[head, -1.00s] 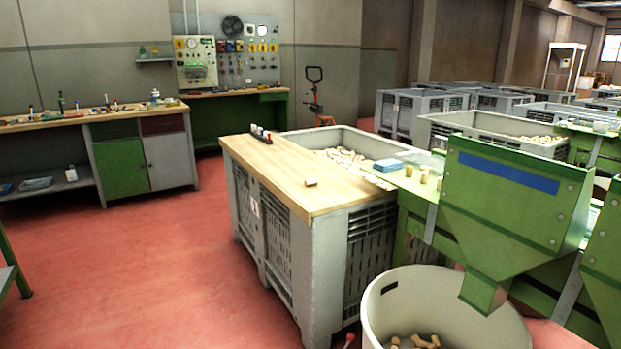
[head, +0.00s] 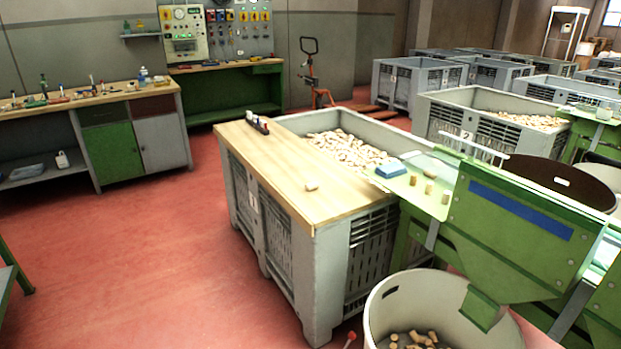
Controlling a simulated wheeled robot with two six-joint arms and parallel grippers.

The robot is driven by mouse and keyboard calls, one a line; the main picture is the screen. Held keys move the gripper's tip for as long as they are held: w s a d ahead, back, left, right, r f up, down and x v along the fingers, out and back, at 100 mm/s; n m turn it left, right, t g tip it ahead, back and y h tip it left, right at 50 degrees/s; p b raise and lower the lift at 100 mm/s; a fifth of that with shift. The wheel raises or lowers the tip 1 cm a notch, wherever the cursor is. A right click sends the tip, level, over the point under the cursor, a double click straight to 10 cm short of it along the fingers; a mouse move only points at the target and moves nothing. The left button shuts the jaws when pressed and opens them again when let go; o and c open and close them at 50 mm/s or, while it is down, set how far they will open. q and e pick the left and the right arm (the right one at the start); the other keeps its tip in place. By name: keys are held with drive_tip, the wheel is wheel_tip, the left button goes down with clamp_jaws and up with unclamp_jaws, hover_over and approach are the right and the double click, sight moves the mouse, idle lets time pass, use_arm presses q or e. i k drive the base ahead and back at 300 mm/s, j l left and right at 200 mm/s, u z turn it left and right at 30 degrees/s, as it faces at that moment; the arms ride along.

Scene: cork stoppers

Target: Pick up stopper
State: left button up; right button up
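A small pale cork stopper (head: 312,186) lies on the wooden board (head: 275,169) that covers the near part of a grey crate. Several more stoppers (head: 345,150) fill the open part of that crate behind the board. A few stoppers (head: 428,189) stand on the green machine's flat top beside a blue block (head: 390,169). Several loose stoppers (head: 414,338) lie in the round bin at the bottom. Neither of my grippers shows in the head view.
The green machine (head: 512,235) with its blue stripe blocks the right side, above the pale round bin (head: 385,312). A small dark rack (head: 257,122) stands at the board's far edge. A workbench (head: 130,140) stands at the left. The red floor (head: 140,250) left of the crate is clear.

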sight(312, 186)
drive_tip(key=i+j, duration=0.25)
drive_tip(key=i, duration=0.3)
drive_tip(key=i+j+z, duration=0.1)
drive_tip(key=i+j, duration=0.2)
drive_tip(key=i, duration=0.25)
drive_tip(key=i+j, duration=0.3)
drive_tip(key=i, duration=0.2)
drive_tip(key=l+z, duration=0.05)
